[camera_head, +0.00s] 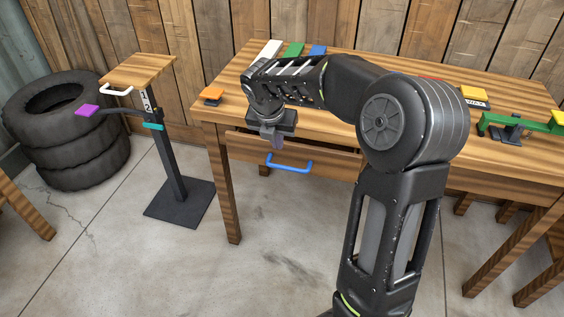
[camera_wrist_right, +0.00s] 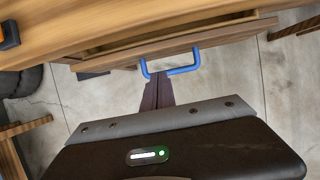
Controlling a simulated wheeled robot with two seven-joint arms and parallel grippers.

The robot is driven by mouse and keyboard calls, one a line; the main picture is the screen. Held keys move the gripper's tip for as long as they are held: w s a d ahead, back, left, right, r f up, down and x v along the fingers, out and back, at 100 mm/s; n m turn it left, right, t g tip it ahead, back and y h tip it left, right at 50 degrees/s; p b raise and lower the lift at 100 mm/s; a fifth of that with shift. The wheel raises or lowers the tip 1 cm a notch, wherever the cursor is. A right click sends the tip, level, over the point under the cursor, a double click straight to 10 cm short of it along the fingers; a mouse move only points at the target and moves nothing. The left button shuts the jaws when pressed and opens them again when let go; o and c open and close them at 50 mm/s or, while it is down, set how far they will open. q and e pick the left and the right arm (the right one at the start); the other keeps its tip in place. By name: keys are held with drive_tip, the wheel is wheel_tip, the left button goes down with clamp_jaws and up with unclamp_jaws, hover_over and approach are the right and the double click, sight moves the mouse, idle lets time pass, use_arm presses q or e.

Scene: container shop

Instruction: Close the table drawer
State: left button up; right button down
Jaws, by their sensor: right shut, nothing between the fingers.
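The table drawer (camera_head: 325,158) is partly open, with its wooden front standing out from under the tabletop. In the right wrist view the drawer front (camera_wrist_right: 225,36) shows a narrow gap behind it into the drawer. A blue bar handle (camera_head: 289,166) sticks out from the front; it also shows in the right wrist view (camera_wrist_right: 184,69). My right gripper (camera_head: 270,142) is shut and empty, pointing down at the drawer front, just left of the handle's middle. Its fingertips (camera_wrist_right: 158,76) overlap the handle opening in the wrist view; I cannot tell whether they touch it. My left gripper is not in view.
The wooden table (camera_head: 400,72) carries several coloured blocks and a green-and-yellow balance-like item (camera_head: 520,125). A small stand (camera_head: 165,150) with a wooden top and stacked tires (camera_head: 70,130) are at the left. The floor before the drawer is clear.

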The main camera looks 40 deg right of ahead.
sight(281, 157)
drive_tip(key=shift+f, duration=0.1)
drive_tip(key=b+x, duration=0.1)
drive_tip(key=x, duration=0.8)
drive_tip(key=shift+d+f, duration=0.1)
drive_tip(key=shift+f, duration=0.3)
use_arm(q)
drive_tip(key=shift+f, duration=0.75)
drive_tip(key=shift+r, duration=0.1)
use_arm(e)
drive_tip(key=shift+w, duration=0.1)
